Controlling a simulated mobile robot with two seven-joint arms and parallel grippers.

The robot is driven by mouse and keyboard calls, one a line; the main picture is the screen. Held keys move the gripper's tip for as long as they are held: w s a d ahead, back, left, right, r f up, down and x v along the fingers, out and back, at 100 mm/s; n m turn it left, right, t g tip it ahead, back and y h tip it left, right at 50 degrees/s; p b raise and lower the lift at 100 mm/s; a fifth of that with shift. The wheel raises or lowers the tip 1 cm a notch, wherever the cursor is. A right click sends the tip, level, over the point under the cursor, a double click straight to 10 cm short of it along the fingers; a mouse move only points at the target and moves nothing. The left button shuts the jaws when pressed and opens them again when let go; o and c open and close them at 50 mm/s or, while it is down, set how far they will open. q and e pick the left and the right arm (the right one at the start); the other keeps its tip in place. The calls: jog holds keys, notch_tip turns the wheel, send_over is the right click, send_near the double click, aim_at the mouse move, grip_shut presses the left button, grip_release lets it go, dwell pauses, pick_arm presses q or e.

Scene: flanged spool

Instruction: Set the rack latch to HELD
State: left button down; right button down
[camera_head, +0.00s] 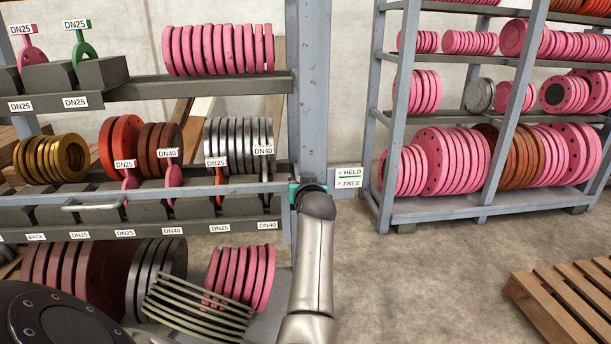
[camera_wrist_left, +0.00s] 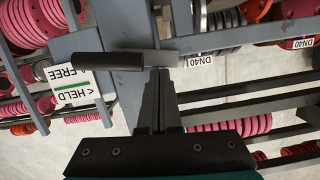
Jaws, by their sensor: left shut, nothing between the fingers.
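The rack latch shows in the left wrist view as a lever with a black grip (camera_wrist_left: 108,61) and a bare metal part to its right. My left gripper (camera_wrist_left: 158,72) is shut and empty, its fingertips at the metal part beside the grip; I cannot tell if they touch it. In the head view my left gripper (camera_head: 295,192) is at the grey rack post and hides the latch. The HELD/FREE label (camera_head: 349,177) is just right of it, with a left arrow for HELD and an up arrow for FREE. I cannot tell the lever's setting.
The left rack (camera_head: 190,85) carries pink, orange, brass and steel flanges, with labelled bins (camera_head: 80,214) below. A second rack (camera_head: 440,208) of flanges stands behind right. A wooden pallet (camera_head: 565,300) lies at right. Concrete floor (camera_head: 420,285) between is clear.

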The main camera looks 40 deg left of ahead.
pick_arm(q)
jog(key=shift+s+a+f+n, duration=0.2)
jog(key=shift+f+n, duration=0.1)
jog(key=shift+n, duration=0.3)
pick_arm(e)
jog(key=shift+s+a+r, duration=0.25)
jog(key=shift+s+a, duration=0.1)
jog(key=shift+a, duration=0.2)
pick_arm(q)
jog(key=shift+p, duration=0.3)
pick_arm(e)
jog(key=shift+d, duration=0.1)
pick_arm(q)
jog(key=shift+r, duration=0.15)
pick_arm(e)
jog(key=shift+r, duration=0.2)
